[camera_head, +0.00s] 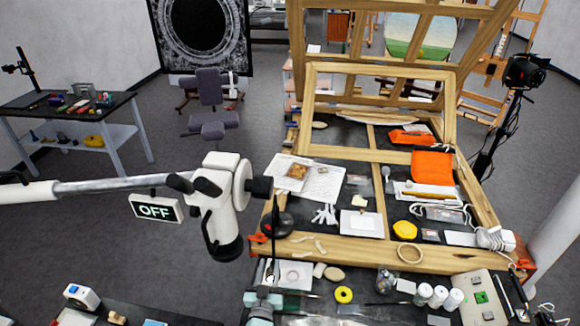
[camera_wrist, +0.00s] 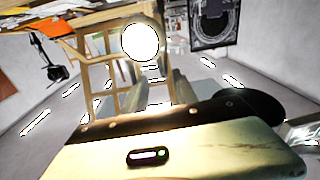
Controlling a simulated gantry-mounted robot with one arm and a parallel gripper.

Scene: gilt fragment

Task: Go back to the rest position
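My gripper (camera_wrist: 160,84) shows in the wrist view as two blurred grey fingers beyond the dark edge of a pale brass-coloured housing. A gap lies between the fingers, and nothing is visible in it. Some of the room's background shows through the gap. In the head view I cannot clearly make out the gripper; a small grey-green part (camera_head: 262,304) stands at the bottom middle, and I cannot tell if it is mine.
A wooden worktable frame (camera_head: 350,250) holds papers, an orange cloth (camera_head: 432,168) and small tools. A black lamp (camera_head: 525,71) stands right. Open floor lies at left.

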